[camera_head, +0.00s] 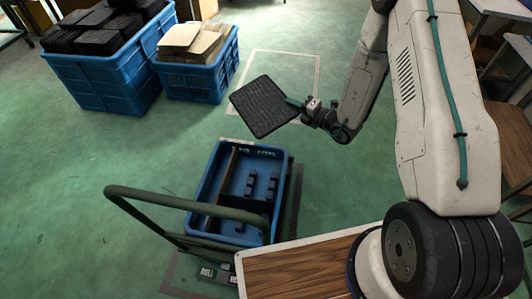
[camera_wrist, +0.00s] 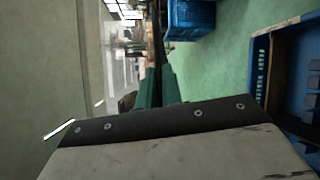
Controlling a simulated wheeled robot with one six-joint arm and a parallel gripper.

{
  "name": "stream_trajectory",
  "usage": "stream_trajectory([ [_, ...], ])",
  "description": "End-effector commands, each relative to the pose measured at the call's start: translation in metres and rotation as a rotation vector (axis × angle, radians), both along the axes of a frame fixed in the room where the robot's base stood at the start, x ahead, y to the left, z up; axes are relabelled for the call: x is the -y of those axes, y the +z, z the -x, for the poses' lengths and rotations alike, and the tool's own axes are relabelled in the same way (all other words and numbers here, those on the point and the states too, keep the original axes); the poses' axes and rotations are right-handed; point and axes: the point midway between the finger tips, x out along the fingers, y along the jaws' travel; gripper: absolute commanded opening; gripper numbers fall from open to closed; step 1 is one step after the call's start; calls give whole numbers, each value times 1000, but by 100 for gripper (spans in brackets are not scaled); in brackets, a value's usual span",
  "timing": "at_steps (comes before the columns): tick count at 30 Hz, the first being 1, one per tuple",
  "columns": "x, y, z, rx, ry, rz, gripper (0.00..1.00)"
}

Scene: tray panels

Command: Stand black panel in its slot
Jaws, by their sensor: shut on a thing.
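The black panel (camera_head: 264,107) is a square, dark, textured plate held in the air, tilted, above and behind the blue tray. My gripper (camera_head: 297,103) is shut on its right edge, with teal fingers. In the wrist view, the teal fingers (camera_wrist: 154,88) show beyond a pale housing, and the panel is hard to make out. The blue tray (camera_head: 202,183) stands on a cart below, apart from the panel. Inside it are small dark slot blocks (camera_head: 250,185) and a brown upright strip (camera_head: 227,175) at left. The tray's near end is partly hidden by the cart handle.
The green cart handle (camera_head: 160,198) rises over the tray's near side. A blue crate of black panels (camera_head: 115,75) and one of beige panels (camera_head: 205,80) stand at the upper left. A wooden tabletop (camera_head: 300,270) is in front. Open green floor lies around the cart.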

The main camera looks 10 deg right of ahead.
Motion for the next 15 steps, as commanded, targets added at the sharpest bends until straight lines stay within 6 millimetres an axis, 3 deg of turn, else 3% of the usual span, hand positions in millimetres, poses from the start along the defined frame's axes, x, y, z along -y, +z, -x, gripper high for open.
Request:
stream_trajectory([
  [1,-13,-26,-4,31,68,101,0],
  [3,-29,-58,-6,104,169,266,0],
  [9,-62,-138,-3,377,419,662,0],
  [15,-87,-213,11,694,629,906,0],
])
